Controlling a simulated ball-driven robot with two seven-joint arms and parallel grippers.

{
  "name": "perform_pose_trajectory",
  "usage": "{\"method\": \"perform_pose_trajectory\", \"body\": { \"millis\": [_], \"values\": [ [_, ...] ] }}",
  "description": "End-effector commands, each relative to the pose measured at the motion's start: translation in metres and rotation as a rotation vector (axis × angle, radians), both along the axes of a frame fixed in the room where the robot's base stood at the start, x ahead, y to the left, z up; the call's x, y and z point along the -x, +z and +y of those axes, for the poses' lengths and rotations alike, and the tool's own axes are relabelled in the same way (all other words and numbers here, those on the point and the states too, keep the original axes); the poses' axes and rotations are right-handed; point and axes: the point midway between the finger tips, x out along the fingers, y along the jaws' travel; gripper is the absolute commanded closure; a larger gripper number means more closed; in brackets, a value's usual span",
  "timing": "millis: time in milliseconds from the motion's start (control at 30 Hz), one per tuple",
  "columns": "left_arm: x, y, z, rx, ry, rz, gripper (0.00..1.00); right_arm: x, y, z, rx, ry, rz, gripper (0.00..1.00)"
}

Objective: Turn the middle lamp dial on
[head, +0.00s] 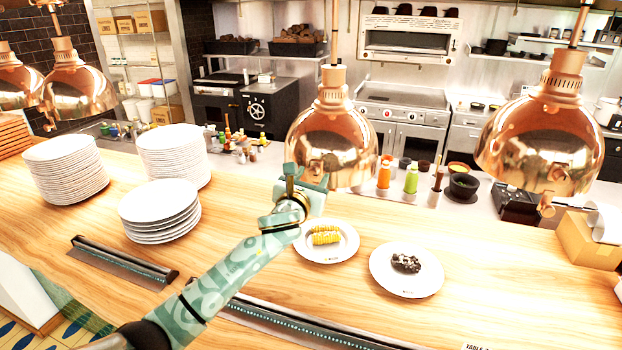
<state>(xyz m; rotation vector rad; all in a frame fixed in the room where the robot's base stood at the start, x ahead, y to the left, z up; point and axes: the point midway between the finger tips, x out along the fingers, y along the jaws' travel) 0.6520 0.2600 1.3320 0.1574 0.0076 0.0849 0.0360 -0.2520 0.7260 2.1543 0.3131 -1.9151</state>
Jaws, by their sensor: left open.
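Several copper heat lamps hang over the wooden pass. The middle lamp (332,122) hangs near the centre of the head view. A small copper dial (333,163) shows at its lower front, partly behind my gripper. My left arm reaches up from the bottom left. Its green gripper (308,176) is open and empty at the lower left front of the middle lamp, close to the dial; I cannot tell whether it touches. The right lamp (540,140) has a similar dial (546,205) at its lower front. My right gripper is out of view.
The wooden counter (300,285) holds plate stacks (160,212) at left. A corn plate (327,256) and a plate with dark food (406,286) sit below the lamp. Sauce bottles (411,180) stand behind. Another copper lamp (78,88) hangs at left.

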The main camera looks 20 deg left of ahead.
Motion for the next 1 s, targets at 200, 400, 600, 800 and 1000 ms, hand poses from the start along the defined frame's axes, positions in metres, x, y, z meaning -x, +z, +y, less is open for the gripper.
{"method": "perform_pose_trajectory", "body": {
  "millis": [200, 400, 600, 800, 1000],
  "values": [
    [0.000, 0.000, 0.000, 0.000, 0.000, 0.000, 0.87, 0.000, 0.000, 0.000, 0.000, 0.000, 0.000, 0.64],
    [0.000, 0.000, 0.000, 0.001, 0.000, 0.000, 0.98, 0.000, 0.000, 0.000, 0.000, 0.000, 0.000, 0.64],
    [0.000, 0.001, 0.000, 0.035, 0.000, -0.001, 0.98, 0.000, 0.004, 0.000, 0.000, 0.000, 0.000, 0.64],
    [0.000, 0.002, 0.000, 0.137, 0.001, -0.007, 0.98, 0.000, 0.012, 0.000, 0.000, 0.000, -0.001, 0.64],
    [0.000, 0.003, 0.000, 0.306, 0.002, -0.016, 0.98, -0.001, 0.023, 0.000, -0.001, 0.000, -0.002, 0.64]
  ]
}}
